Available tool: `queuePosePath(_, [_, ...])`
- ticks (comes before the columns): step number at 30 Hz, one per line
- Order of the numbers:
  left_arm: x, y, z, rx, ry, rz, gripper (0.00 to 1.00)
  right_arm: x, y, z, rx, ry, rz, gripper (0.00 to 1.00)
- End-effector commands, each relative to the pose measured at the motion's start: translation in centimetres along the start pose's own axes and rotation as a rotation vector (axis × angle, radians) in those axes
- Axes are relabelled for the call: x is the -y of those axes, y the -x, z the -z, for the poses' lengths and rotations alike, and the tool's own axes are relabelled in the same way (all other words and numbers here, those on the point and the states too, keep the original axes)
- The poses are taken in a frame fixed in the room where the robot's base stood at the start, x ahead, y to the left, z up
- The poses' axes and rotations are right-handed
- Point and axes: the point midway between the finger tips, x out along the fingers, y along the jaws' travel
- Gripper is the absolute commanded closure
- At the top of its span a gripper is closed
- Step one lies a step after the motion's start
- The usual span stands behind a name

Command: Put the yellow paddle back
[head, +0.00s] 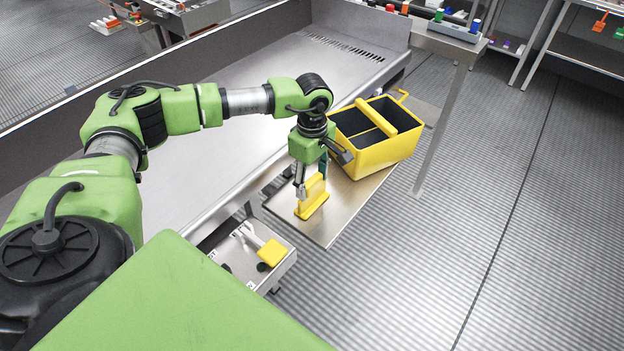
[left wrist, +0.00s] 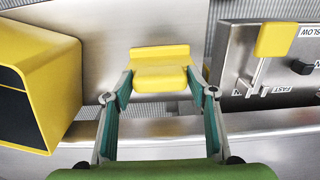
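A yellow upright piece with a flat foot (head: 313,197) stands on the steel shelf. It also shows in the left wrist view (left wrist: 160,72), between my fingertips. My left gripper (head: 312,180) points down over it, fingers open on either side of it; contact cannot be made out. A yellow paddle (head: 272,252) sits on a lever of the control box, left of and nearer than the gripper; it also shows in the left wrist view (left wrist: 275,39). I cannot tell which of the two the task means. My right gripper is not in view.
A yellow bin (head: 380,158) with a dark inside and a crossbar stands on the shelf (head: 340,222), close behind the gripper. The control box (left wrist: 238,55) carries SLOW and FAST labels. A long steel trough (head: 225,155) runs behind the arm. Open floor lies right.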

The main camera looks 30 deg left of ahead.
Motion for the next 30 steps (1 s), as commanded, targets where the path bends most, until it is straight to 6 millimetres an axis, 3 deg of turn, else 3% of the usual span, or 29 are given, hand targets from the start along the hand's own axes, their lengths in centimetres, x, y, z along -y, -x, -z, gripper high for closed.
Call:
queuePosePath(15, [-0.1, 0.9, 0.0, 0.0, -0.001, -0.003, 0.35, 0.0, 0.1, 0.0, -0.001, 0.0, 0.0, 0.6])
queuePosePath(30, [-0.1, 10.6, 0.0, 0.0, -0.001, -0.003, 0.35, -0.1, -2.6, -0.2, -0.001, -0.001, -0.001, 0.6])
